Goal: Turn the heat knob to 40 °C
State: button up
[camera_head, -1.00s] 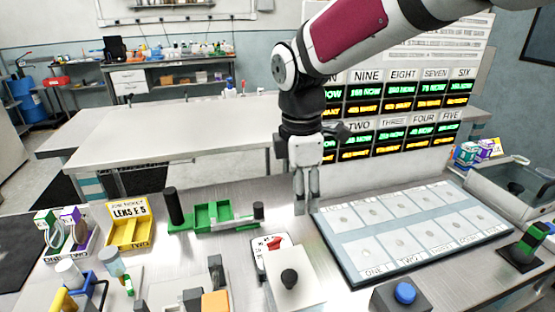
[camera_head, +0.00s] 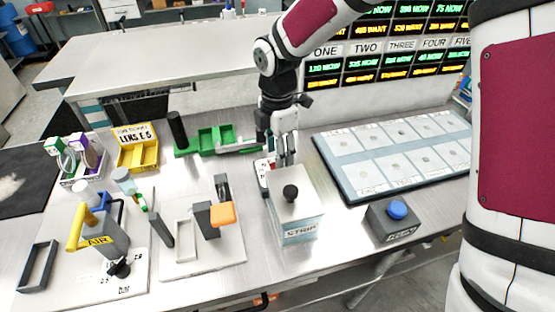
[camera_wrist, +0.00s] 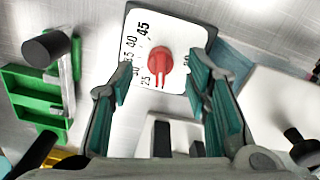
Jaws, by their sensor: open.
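The heat knob (camera_wrist: 159,62) is red, on a white dial plate (camera_wrist: 172,32) with black numbers. In the wrist view 45 and 40 read at its upper left; other numbers are partly hidden. The knob's narrow part points down in that view, but I cannot tell its exact setting. My gripper (camera_wrist: 166,66) is open, with one teal-padded finger on each side of the knob and gaps between. In the head view my gripper (camera_head: 283,161) is low over the dial plate (camera_head: 262,172) and hides most of it.
A white box marked STRIP (camera_head: 297,208) with a black knob stands just in front of the dial. A green holder (camera_head: 209,140) is at the left behind it. The sample board (camera_head: 347,176) and a blue-button box (camera_head: 395,222) are at the right.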

jog(key=shift+f, duration=1.75)
grip_shut()
